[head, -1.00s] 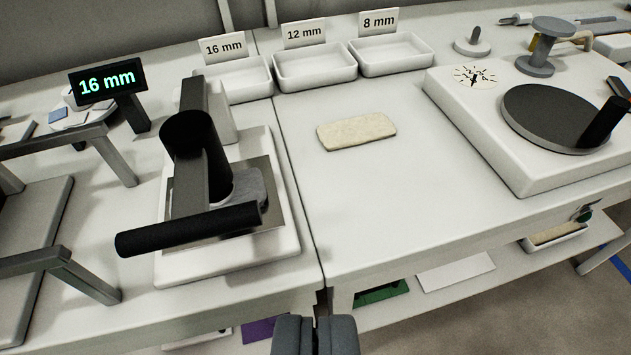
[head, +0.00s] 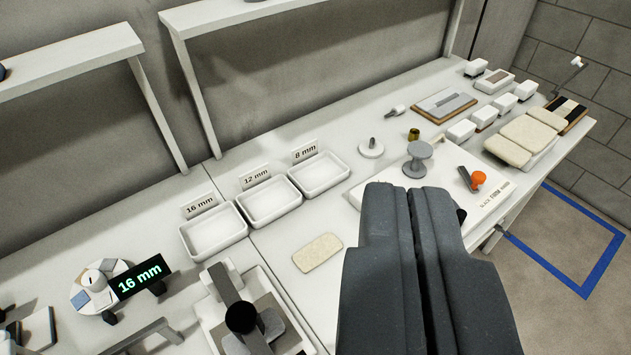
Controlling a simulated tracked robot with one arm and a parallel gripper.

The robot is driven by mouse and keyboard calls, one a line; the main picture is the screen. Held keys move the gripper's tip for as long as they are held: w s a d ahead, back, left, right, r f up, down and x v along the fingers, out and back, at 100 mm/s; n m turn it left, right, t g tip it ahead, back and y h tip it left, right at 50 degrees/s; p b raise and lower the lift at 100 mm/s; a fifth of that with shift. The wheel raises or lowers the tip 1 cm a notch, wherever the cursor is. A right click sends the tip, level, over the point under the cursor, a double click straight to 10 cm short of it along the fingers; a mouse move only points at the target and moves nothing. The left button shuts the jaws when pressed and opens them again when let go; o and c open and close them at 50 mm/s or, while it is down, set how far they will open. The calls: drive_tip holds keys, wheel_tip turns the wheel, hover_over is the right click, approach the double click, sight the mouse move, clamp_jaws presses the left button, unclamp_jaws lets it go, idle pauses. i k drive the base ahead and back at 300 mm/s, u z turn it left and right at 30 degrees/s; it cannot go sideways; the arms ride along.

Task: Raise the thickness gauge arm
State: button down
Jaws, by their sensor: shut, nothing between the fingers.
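The thickness gauge (head: 285,290) stands at the bottom left, with a white base and a grey plate. Its dark gauge arm (head: 222,285) runs forward over the plate, with a round black post (head: 241,317) on it. The arm looks lowered over a grey foot (head: 271,325). The crossbar handle seen earlier at the arm's front end is outside the frame. The display (head: 139,277) beside it reads 16 mm. My gripper (head: 408,195) is large in the lower right of the picture, fingers together and empty, to the right of the gauge and apart from it.
A beige slab (head: 318,252) lies on the bench between gauge and gripper. Empty white trays marked 16 mm (head: 214,231), 12 mm (head: 269,201) and 8 mm (head: 320,174) stand behind. A white unit with an orange knob (head: 478,179) is partly hidden by my gripper.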

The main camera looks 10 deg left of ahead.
sight(242, 318)
drive_tip(key=z, duration=0.4)
drive_tip(key=k, duration=1.95)
drive_tip(key=u, duration=0.5)
drive_tip(key=i, duration=1)
drive_tip(key=z, duration=0.1)
